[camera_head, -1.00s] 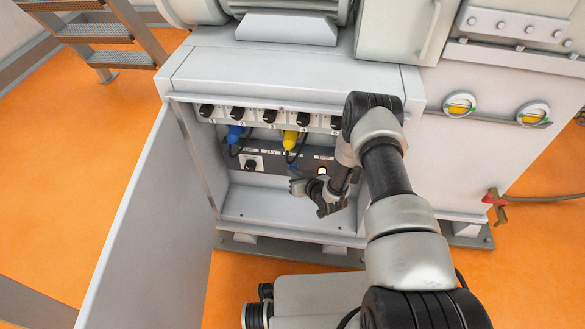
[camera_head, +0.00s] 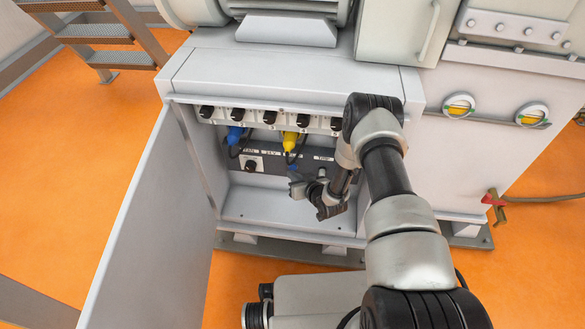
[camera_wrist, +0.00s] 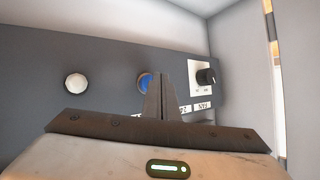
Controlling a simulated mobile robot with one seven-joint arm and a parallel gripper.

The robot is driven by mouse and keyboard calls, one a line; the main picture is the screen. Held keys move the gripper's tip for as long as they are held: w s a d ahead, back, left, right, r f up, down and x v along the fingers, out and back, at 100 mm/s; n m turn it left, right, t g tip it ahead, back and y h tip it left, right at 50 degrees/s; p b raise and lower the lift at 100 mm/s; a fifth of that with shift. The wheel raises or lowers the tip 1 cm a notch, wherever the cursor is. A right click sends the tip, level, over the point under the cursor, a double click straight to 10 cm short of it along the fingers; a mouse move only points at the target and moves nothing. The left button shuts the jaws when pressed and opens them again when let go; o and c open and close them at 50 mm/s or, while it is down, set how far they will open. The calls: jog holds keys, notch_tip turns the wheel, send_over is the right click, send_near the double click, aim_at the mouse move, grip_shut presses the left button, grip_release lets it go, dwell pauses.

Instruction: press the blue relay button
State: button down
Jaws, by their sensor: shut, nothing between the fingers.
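The blue relay button (camera_wrist: 145,82) is on the dark control panel (camera_wrist: 110,60) in the wrist view, partly covered by my fingers. In the head view a small blue spot (camera_head: 293,168) shows there, just above my gripper (camera_head: 296,186). My gripper (camera_wrist: 163,66) is shut and empty, with its fingertips at the right edge of the button in the wrist view. I cannot tell whether they touch it. A round white lamp (camera_wrist: 75,84) sits left of the button in the wrist view and looks unlit.
A black knob on a white plate (camera_wrist: 206,77) is near the fingers. Blue (camera_head: 235,134) and yellow (camera_head: 290,139) plugs with cables hang above the panel. The open cabinet door (camera_head: 140,220) stands at left. The cabinet's lower ledge (camera_head: 265,208) is bare.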

jog(key=shift+s, duration=0.3)
jog(key=s, duration=0.2)
jog(key=s+a+p, duration=0.1)
jog(key=s, duration=0.1)
jog(key=shift+s+p, duration=0.3)
jog(key=shift+s, duration=0.05)
dwell(0.7)
